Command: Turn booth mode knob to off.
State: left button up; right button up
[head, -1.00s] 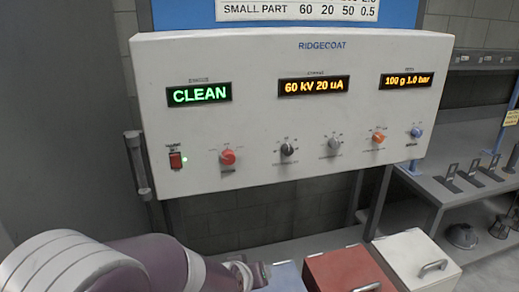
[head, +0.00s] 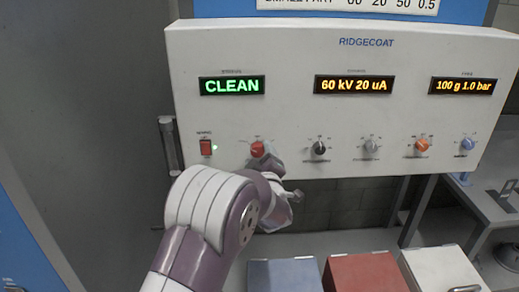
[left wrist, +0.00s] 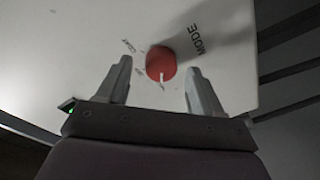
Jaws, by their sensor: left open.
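The red mode knob (head: 257,149) is on the white RIDGECOAT panel, below a green display (head: 232,85) reading CLEAN. In the left wrist view the red knob (left wrist: 161,63) sits beside the printed word MODE, its white pointer mark toward the bottom of the picture. The small position labels are too blurred to read surely. My left gripper (left wrist: 159,68) is open, with one finger on each side of the knob and visible gaps. In the head view my left gripper (head: 266,168) is just below the knob, partly hidden by my arm. My right gripper is not in view.
A red lit switch (head: 206,147) is left of the knob. A black knob (head: 319,147), a grey knob (head: 371,146), an orange knob (head: 422,145) and a blue knob (head: 467,144) are to the right. Blue (head: 285,275), red (head: 365,273) and white (head: 440,272) boxes stand below.

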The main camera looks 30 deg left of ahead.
pick_arm(q)
jog(key=shift+w+a+r, duration=0.1)
jog(key=shift+w+a, duration=0.1)
jog(key=shift+a, duration=0.35)
jog(key=shift+w+d, duration=0.2)
jog(key=shift+w, duration=0.05)
jog(key=shift+c, duration=0.3)
jog(key=shift+a, duration=0.1)
jog(key=c, duration=1)
jog(key=shift+m+b, duration=0.4)
jog(key=shift+m, duration=0.6)
jog(key=m+b, duration=0.1)
jog(key=m, duration=0.2)
jog(key=shift+m+t, duration=0.3)
jog(key=shift+m, duration=0.1)
jog(key=m, duration=0.6)
jog(key=shift+t+b, duration=0.35)
jog(key=shift+t, duration=0.05)
jog(key=shift+m, duration=0.3)
